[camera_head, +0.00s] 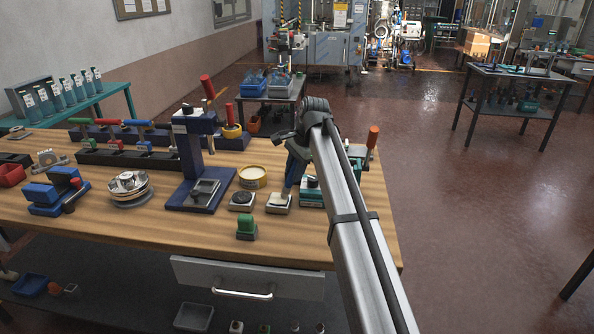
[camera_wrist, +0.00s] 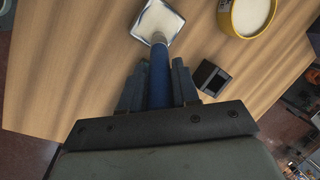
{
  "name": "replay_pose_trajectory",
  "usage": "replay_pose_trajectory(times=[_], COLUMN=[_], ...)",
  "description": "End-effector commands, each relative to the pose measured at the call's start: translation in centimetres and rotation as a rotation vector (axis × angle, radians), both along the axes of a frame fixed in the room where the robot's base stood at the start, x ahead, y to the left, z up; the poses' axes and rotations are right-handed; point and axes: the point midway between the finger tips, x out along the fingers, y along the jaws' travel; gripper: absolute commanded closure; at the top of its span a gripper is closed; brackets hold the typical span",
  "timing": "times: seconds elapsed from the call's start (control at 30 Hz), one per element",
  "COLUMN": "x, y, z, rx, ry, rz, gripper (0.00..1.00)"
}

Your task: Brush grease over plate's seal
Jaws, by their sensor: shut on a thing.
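My gripper (camera_head: 296,160) is shut on the blue handle of a brush (camera_wrist: 158,75), with one dark finger on each side. The brush points down, and its pale bristle end is at a small square plate (camera_head: 279,208) with a grey edge. In the wrist view the plate (camera_wrist: 158,18) has a whitish top, and the bristles overlap its near corner. I cannot tell whether they touch it, and the seal is not distinct. A yellow tin (camera_head: 252,178) of pale grease stands behind and left of the plate; it also shows in the wrist view (camera_wrist: 246,18).
A blue press stand (camera_head: 192,150) rises to the left. A teal-based item and an orange-handled tool (camera_head: 373,137) stand right of the gripper. The wooden bench (camera_head: 180,232) has clear room in front.

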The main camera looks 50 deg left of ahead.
Motion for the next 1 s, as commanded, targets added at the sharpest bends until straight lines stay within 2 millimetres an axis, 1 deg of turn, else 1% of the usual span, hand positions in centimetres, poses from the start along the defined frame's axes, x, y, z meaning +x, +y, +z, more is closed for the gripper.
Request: replay_pose_trajectory(times=[0.1,0.57,0.63,0.67,1.0], x=[-0.8,-3.6,-3.4,-3.4,-3.4], y=[0.9,4.0,3.9,3.9,3.8], z=[0.0,0.0,1.0,1.8,4.8], rx=[0.0,0.0,0.002,0.002,0.0], ry=[0.0,-0.001,-0.002,-0.002,-0.001], rz=[0.0,0.0,-0.002,-0.002,-0.001], gripper=[1.0,1.0,1.0,1.0,1.0])
